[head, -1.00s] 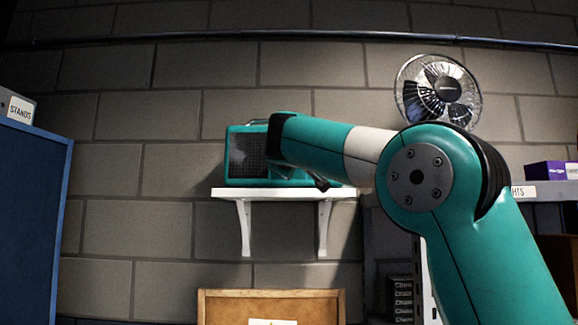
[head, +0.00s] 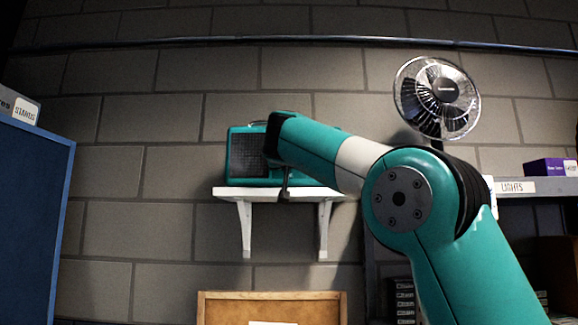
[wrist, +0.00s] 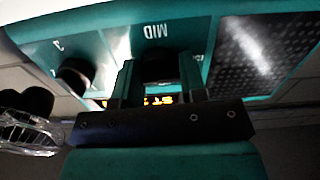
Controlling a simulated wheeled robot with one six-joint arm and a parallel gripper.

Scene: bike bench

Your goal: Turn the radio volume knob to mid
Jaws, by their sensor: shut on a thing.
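The teal radio (head: 243,152) sits on a white wall shelf (head: 232,193) in the head view, its right part hidden behind my arm. In the wrist view the radio's face (wrist: 118,40) appears upside down, with the label MID (wrist: 156,31) beside the dark volume knob (wrist: 158,68). My gripper (wrist: 158,76) has a finger on each side of this knob and is shut on it. The knob's pointer is too dark to read. A second dark knob (wrist: 75,76) is left of the fingers. An orange lit display (wrist: 152,100) shows partly behind the gripper.
A desk fan (head: 437,97) stands right of the radio, behind my arm; its cage also shows in the wrist view (wrist: 28,130). A shelf labelled LIGHTS (head: 530,187) is at right, a blue board (head: 35,220) at left. A wood-framed board (head: 270,297) is below.

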